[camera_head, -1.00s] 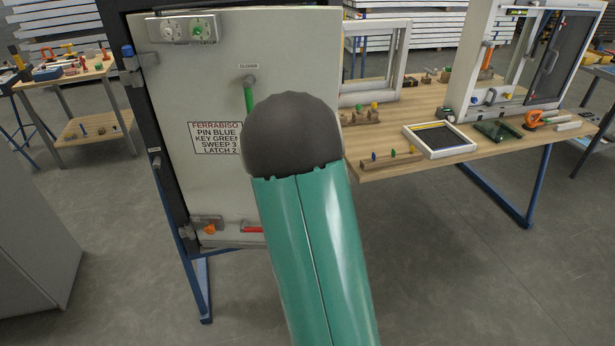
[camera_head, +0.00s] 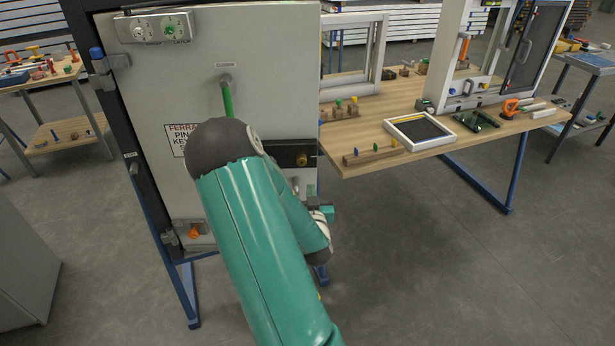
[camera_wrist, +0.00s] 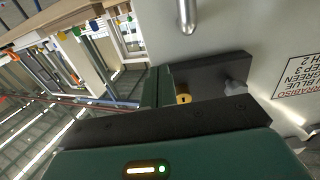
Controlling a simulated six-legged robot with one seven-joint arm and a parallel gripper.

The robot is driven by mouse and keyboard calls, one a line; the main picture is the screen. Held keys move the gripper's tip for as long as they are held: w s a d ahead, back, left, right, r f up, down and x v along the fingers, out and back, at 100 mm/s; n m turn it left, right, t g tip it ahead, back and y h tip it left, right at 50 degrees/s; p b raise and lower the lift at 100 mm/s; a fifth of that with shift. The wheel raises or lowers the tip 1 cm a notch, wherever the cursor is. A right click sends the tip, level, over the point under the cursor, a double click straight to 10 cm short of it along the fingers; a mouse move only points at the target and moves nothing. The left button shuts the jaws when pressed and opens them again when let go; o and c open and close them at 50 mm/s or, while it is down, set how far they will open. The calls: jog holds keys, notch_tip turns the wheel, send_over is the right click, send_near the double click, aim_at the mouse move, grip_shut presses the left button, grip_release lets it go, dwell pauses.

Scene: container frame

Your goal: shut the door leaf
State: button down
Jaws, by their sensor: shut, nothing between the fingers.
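The door leaf (camera_head: 265,75) is a large pale grey panel, hinged at its left on a dark frame post (camera_head: 137,185). No right post shows, and I cannot tell how far the leaf stands from its frame. It bears a green-gripped handle (camera_head: 227,98), a partly hidden label (camera_head: 178,140) and a black lock block (camera_head: 285,152) with a brass cylinder (camera_head: 302,159). My gripper (camera_head: 328,213) is low by the leaf's right edge, mostly behind my arm, shut and empty. In the wrist view, the lock block (camera_wrist: 225,72) and leaf (camera_wrist: 255,30) are close ahead; contact is unclear.
A wooden workbench (camera_head: 375,160) stands right of the leaf, with a white-framed tray (camera_head: 418,133) and small pegs. A grey cabinet (camera_head: 25,260) stands at the left. A hinge with a blue pin (camera_head: 100,60) is at upper left. Floor at lower right is clear.

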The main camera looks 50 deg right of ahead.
aim_at(309, 170)
jog(key=x, duration=0.7)
jog(key=shift+w, duration=0.1)
